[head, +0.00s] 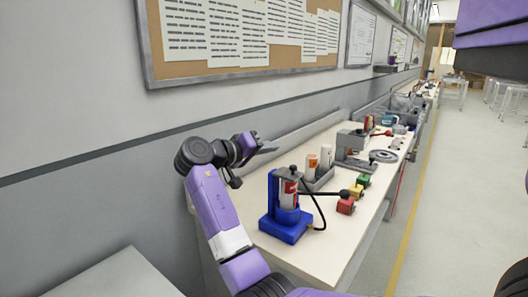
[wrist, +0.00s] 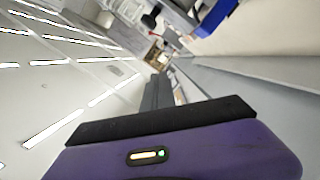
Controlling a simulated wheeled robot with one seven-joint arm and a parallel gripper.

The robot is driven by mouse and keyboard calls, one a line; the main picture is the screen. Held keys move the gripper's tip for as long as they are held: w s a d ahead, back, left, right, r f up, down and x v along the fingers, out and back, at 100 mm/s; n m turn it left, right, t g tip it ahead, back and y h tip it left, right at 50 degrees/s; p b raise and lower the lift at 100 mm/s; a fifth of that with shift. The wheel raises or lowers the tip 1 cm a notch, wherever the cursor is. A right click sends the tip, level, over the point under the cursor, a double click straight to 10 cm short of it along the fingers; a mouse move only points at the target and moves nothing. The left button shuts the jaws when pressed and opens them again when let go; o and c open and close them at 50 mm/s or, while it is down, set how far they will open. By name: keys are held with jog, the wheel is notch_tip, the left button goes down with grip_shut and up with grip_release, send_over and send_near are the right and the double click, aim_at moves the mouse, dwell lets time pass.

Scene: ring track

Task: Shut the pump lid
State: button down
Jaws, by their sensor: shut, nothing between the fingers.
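A blue stand (head: 285,226) with a grey and red cylinder (head: 289,190) upright in it is on the near part of the bench. A black hose runs from it to the right. It looks like the pump, but I cannot make out a lid or whether one is open. My gripper (head: 266,148) is shut and empty, raised above and left of the blue stand, near the wall, touching nothing. In the wrist view the shut fingers (wrist: 157,92) point away from the camera, and a blue part (wrist: 215,16) shows at the top right.
The long bench (head: 318,247) runs along the wall. Red, yellow and green blocks (head: 354,192) sit right of the stand. White and orange containers (head: 320,160) and a grey machine (head: 352,143) stand behind. The aisle floor (head: 455,190) at right is clear.

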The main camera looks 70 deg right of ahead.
aim_at(290, 178)
jog(key=s+m+b, duration=0.1)
jog(key=s+m+t+b, duration=0.1)
jog(key=s+f+m+b, duration=0.1)
jog(key=shift+s+a+m+t, duration=0.15)
jog(key=shift+a+m+t, duration=0.15)
jog(key=shift+a+m, duration=0.1)
jog(key=m+b, duration=0.1)
jog(key=s+f+m+b, duration=0.1)
jog(key=s, duration=0.1)
jog(key=shift+s+a+f+m+t+b, duration=0.1)
jog(key=shift+a+f+m+t+b, duration=0.15)
jog(key=shift+m+t+b, duration=0.15)
jog(key=shift+s+a+f+m+t+b, duration=0.15)
jog(key=shift+s+f+m+t+b, duration=0.45)
jog(key=shift+m+b, duration=0.5)
jog(key=shift+r, duration=0.1)
jog(key=shift+r, duration=0.1)
